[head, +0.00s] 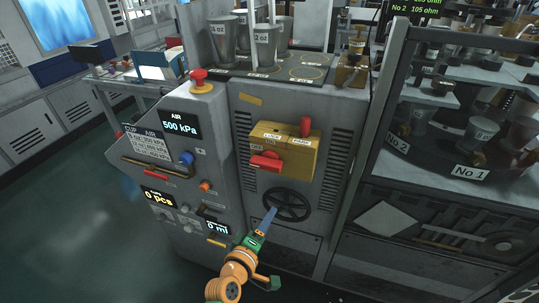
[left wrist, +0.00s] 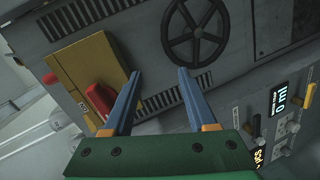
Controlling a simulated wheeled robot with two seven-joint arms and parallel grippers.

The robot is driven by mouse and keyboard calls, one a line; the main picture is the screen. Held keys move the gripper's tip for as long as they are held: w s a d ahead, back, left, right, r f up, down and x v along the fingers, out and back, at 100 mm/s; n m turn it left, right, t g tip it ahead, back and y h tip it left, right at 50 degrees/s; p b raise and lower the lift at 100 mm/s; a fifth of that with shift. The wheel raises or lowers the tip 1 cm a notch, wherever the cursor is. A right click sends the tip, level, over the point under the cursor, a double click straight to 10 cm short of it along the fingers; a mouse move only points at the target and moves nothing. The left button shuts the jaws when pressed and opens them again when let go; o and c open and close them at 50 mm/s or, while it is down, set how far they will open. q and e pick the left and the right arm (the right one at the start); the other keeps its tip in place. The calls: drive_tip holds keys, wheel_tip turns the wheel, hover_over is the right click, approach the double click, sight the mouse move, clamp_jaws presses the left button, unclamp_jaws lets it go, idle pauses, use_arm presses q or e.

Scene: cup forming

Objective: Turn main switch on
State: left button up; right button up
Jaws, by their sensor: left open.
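A yellow switch box (head: 286,153) is mounted on the front of the grey machine. A red handle (head: 265,163) sticks out at its lower left, lying roughly level, and a red knob (head: 306,126) stands at its upper right. In the left wrist view the box (left wrist: 92,55) is at the left, with the red handle (left wrist: 100,98) just left of my fingers. My left gripper (left wrist: 159,72) has its two blue fingers apart with nothing between them. In the head view my left gripper (head: 271,211) is below the box, in front of the handwheel.
A black handwheel (head: 288,205) sits below the box. Left of it is a panel with an AIR display (head: 181,125), a blue knob (head: 187,158) and a red mushroom button (head: 199,77) on top. Grey cups (head: 222,40) stand above. A framed station (head: 460,140) is at the right.

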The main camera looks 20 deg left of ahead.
sight(265, 168)
use_arm(q)
drive_tip(key=w+a+r+n+t, duration=0.1)
drive_tip(key=r, duration=0.2)
drive_tip(key=w+a+r+n+t, duration=0.1)
drive_tip(key=r, duration=0.3)
drive_tip(key=w+a+r+n+y+p, duration=0.1)
drive_tip(key=r, duration=0.3)
drive_tip(key=shift+w+a+r+n+t, duration=0.25)
drive_tip(key=shift+w+a+n+t, duration=0.05)
drive_tip(key=shift+w+n+t, duration=0.1)
drive_tip(key=w, duration=0.4)
drive_tip(key=shift+w+d+f, duration=0.2)
drive_tip(key=shift+w+d, duration=0.05)
drive_tip(key=shift+d, duration=0.1)
drive_tip(key=shift+a, duration=0.1)
drive_tip(key=shift+s, duration=0.1)
drive_tip(key=shift+c, duration=0.2)
clamp_jaws()
